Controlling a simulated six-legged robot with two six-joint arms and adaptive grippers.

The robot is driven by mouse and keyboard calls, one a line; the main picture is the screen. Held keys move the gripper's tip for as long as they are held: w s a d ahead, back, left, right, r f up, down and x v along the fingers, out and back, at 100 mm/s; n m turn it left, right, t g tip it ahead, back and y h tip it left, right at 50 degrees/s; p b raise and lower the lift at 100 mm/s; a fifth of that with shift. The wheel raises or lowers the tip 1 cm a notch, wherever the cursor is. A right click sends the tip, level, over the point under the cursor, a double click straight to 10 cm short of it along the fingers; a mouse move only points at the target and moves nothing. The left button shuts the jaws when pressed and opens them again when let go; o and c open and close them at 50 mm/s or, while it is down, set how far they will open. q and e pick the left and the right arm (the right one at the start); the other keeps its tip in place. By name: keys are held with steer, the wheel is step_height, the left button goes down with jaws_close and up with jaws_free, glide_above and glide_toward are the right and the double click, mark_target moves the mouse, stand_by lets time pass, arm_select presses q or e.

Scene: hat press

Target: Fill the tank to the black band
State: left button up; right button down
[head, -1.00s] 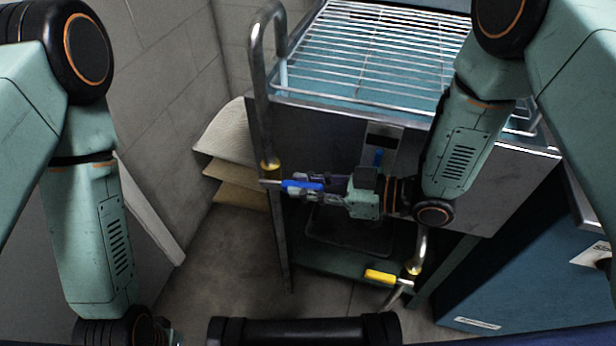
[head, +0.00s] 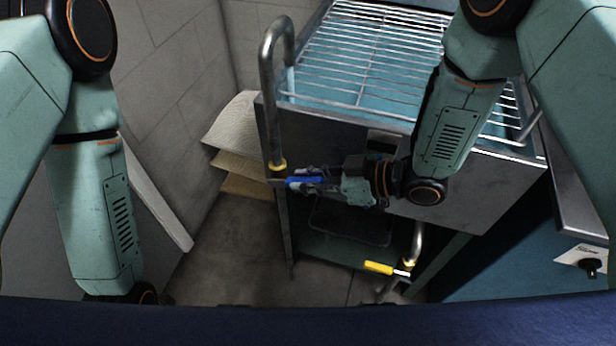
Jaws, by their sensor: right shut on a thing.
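The tank is a steel sink-like unit with a wire rack over its basin (head: 390,70) and a grey front panel (head: 480,190). A bent pipe (head: 268,100) at its left corner carries a valve with a blue lever (head: 300,182). My right gripper (head: 312,180) is shut on the blue lever, with its arm across the front panel. A dark strip (head: 386,139) on the panel shows just above my wrist; the rest of that gauge is hidden. A lower pipe has a yellow lever (head: 379,268). My left gripper is below the picture, out of sight.
Stacked pale felt sheets (head: 235,135) lie left of the tank by the block wall. A lower shelf (head: 325,248) holds a dark tray. A blue cabinet with a black knob (head: 590,267) stands at right.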

steer(key=c, duration=1.2)
jaws_free()
steer(key=shift+v, duration=6)
